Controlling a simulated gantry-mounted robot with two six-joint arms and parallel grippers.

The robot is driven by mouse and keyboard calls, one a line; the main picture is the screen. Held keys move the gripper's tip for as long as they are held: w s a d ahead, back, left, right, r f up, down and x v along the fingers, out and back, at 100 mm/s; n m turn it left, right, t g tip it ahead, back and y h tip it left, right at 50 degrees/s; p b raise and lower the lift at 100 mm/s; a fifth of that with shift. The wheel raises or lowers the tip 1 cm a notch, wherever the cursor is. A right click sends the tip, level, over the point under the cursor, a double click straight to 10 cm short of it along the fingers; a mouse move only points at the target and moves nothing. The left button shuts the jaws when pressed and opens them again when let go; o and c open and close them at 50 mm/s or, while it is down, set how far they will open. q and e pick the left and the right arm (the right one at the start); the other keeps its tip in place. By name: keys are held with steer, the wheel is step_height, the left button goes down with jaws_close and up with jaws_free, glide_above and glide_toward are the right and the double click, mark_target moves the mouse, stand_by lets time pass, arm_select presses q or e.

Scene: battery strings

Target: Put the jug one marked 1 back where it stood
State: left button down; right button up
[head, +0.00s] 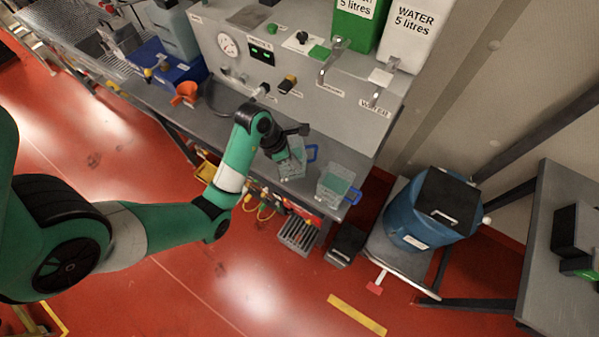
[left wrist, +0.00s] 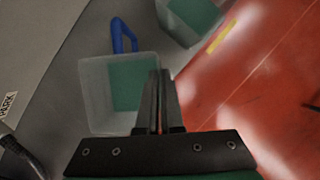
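Two clear square jugs with green inside and blue handles are at the counter's front edge. I cannot read a number on either. In the head view the left jug (head: 291,168) is under my left gripper (head: 293,150); the right jug (head: 334,184) stands apart from it. In the left wrist view my left gripper (left wrist: 160,98) has its two fingers close together over one side wall of the near jug (left wrist: 97,95), seemingly shut on that wall. The other jug (left wrist: 193,15) shows at the top. My right gripper is not in view.
A grey panel (head: 300,70) with taps and a gauge stands behind the counter. An orange funnel (head: 185,93) is to the left. A blue drum (head: 425,215) stands right of the counter.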

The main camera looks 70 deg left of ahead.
mark_target(300, 178)
arm_select(q)
steer(key=shift+s+b+x, duration=0.2)
steer(key=shift+b+x, duration=0.4)
steer(key=shift+x, duration=1.75)
steer(key=shift+a, duration=0.1)
steer(key=shift+f, duration=0.2)
steer(key=c, duration=1.1)
jaws_free()
steer(key=shift+o, duration=0.2)
steer(key=shift+r, duration=0.1)
